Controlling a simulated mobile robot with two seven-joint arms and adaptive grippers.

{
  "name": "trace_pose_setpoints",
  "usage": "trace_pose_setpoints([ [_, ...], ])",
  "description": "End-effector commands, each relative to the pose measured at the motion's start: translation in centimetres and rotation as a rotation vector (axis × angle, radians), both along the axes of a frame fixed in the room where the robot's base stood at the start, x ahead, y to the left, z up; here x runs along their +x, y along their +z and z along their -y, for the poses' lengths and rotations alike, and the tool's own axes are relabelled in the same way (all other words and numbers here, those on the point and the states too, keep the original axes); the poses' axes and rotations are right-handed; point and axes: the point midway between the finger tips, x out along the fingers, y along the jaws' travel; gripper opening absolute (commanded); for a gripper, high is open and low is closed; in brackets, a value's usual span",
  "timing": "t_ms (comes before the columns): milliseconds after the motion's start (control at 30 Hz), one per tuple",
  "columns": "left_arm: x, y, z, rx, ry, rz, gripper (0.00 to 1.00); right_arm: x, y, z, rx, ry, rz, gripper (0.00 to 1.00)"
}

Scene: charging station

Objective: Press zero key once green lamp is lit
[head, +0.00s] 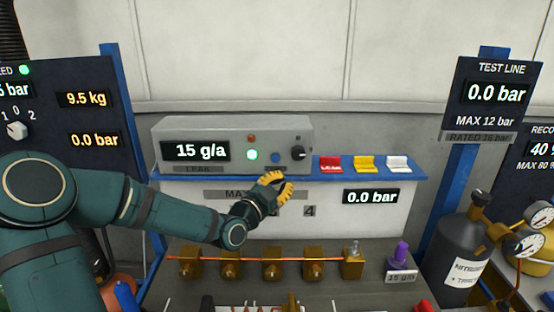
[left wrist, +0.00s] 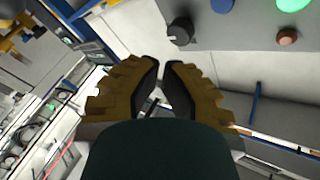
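A grey leak-detector box (head: 230,128) stands on the blue shelf and its display (head: 196,151) reads 15 g/a. Its green lamp (head: 252,155) glows brightly; it also shows in the left wrist view (left wrist: 293,4). A blue key (head: 275,155) sits between that lamp and a black knob (head: 298,153); the key shows at the top of the left wrist view (left wrist: 222,5). A dull reddish lamp (head: 251,138) is above the green one. My left gripper (head: 287,184) is just below the box front, apart from the key. Its fingertips almost meet, and it holds nothing. My right gripper is out of view.
Red (head: 330,163), yellow (head: 366,163) and white (head: 398,163) switches sit right of the box on the blue shelf. Below are a brass manifold (head: 230,262) and a purple-topped piece (head: 401,254). A dark gas cylinder (head: 455,258) stands at the right.

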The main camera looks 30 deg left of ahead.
Motion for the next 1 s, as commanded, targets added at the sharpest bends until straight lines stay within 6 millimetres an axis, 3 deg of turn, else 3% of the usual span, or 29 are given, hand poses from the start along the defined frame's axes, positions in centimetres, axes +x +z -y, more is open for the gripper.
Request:
trace_pose_setpoints([
  [167, 0.8, 0.0, -0.5, -0.002, -0.001, 0.002, 0.00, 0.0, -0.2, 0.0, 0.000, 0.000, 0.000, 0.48],
  [700, 6.4, -0.1, -3.8, -0.001, -0.001, 0.001, 0.00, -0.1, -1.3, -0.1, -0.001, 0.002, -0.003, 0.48],
  [1000, 7.5, 0.0, -4.5, -0.002, -0.001, -0.001, 0.00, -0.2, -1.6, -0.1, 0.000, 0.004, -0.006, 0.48],
])
